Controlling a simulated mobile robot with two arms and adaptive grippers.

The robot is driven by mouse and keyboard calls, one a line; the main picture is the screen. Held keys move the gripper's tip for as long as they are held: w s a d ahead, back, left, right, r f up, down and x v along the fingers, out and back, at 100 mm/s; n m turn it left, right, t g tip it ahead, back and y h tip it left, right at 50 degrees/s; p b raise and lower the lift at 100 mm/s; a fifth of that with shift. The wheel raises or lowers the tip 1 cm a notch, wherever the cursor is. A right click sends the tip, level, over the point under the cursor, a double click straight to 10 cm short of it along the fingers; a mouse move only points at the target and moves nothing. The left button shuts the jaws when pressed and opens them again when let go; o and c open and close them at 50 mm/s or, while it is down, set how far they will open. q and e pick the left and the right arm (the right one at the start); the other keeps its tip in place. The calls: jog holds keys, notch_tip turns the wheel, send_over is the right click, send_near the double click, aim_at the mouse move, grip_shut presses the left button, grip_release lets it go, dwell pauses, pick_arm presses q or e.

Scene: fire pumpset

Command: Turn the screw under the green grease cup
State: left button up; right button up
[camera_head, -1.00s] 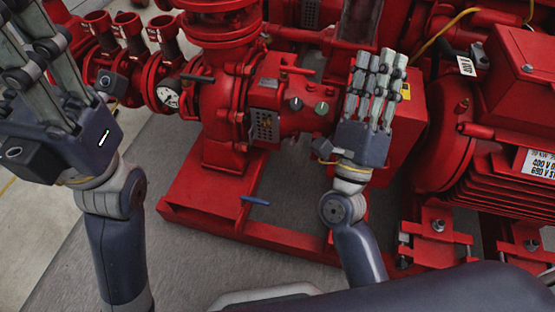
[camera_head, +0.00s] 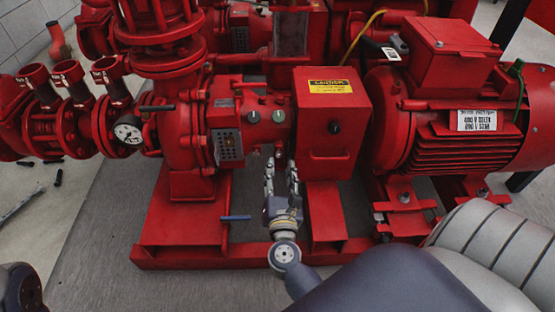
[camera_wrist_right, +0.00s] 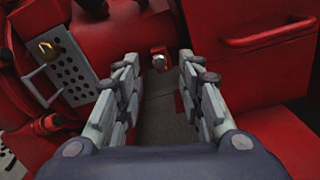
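The green grease cup (camera_head: 278,116) sits on top of the red pump's bearing housing, beside a darker grey cup (camera_head: 253,117). Below it, a small screw head (camera_head: 279,151) shows on the housing's underside. My right gripper (camera_head: 281,168) points up beneath the housing, below the green cup. It is open and empty, with its fingers (camera_wrist_right: 155,78) apart. My left gripper is out of the head view.
A red control box (camera_head: 330,105) with a yellow caution label stands right of the cups; its lower part shows a handle (camera_wrist_right: 268,33) at upper right. A perforated guard plate (camera_head: 229,146) is left of the gripper. A blue lever (camera_head: 235,218) juts out above the red base frame (camera_head: 200,255).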

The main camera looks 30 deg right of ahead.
aim_at(279, 156)
jog(key=x, duration=0.5)
jog(key=shift+a, duration=0.1)
grip_shut()
